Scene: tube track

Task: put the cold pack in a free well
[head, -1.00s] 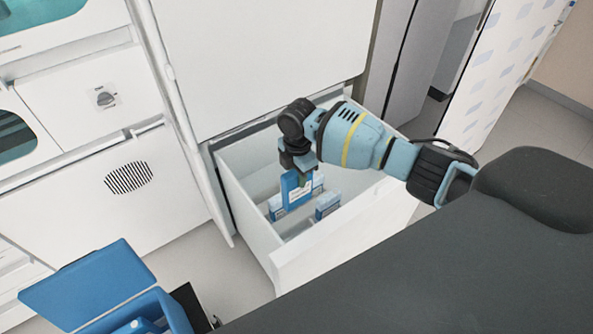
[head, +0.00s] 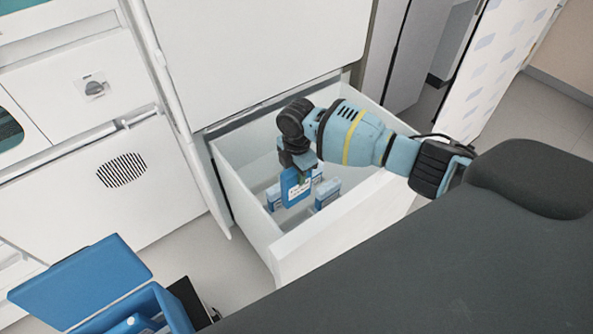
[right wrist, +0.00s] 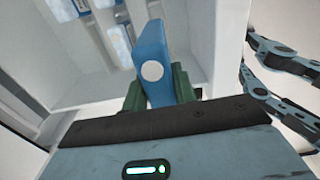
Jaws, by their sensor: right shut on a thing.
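My right gripper (head: 300,168) is shut on a blue cold pack (head: 295,188) with a white label, held upright over the open white drawer (head: 240,190). In the right wrist view the cold pack (right wrist: 152,58) stands between the green finger pads of my right gripper (right wrist: 158,90), and a pale round spot shows on it. Whether its lower end touches anything in the drawer is hidden. A blue cooler box (head: 172,308) stands at the lower left with its lid (head: 80,283) open. Its inside is mostly cut off by the picture edge. My left gripper is not in view.
Other blue-and-white packs stand in the drawer, one left (head: 273,197) and one right (head: 328,194) of the held pack. White cabinet fronts (head: 255,60) rise behind the drawer. A dark padded surface (head: 430,270) fills the lower right.

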